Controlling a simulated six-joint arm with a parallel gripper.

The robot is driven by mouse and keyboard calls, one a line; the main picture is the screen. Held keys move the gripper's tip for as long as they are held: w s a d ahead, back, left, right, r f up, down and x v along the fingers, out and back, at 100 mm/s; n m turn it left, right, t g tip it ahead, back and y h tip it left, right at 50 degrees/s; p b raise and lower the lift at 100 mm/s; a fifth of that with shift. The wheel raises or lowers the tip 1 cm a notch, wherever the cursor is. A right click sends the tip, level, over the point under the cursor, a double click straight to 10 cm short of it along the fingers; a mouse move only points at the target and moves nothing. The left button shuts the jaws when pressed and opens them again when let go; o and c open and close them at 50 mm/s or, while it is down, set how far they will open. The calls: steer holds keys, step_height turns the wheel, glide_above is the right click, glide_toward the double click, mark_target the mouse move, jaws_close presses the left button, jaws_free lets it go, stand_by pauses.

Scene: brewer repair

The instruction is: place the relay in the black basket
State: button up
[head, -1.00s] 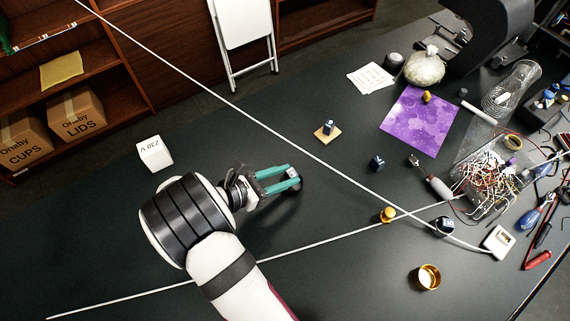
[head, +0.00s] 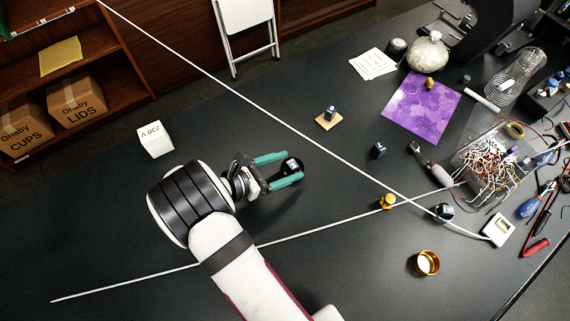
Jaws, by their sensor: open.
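My gripper (head: 287,167) reaches right over the dark table, its two teal fingers spread open. A small dark block with a pale marked top, apparently the relay (head: 291,165), is between the fingertips. It is at a round black thing, apparently the black basket (head: 299,181), partly hidden by the lower finger. I cannot tell how deep the relay sits in it. Similar small dark blue blocks stand on a tan pad (head: 330,113) and on the bare table (head: 378,150).
A white cord (head: 250,102) and a pale rod (head: 300,236) cross the table. A gold cup (head: 427,262), a brass knob (head: 387,201) and a dark round part (head: 445,211) lie right. A white box (head: 155,139) stands left. A wire tray (head: 490,170) and tools crowd the far right.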

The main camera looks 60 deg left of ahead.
stand_by(0.3)
step_height(320, 180, up, 7)
stand_by(0.4)
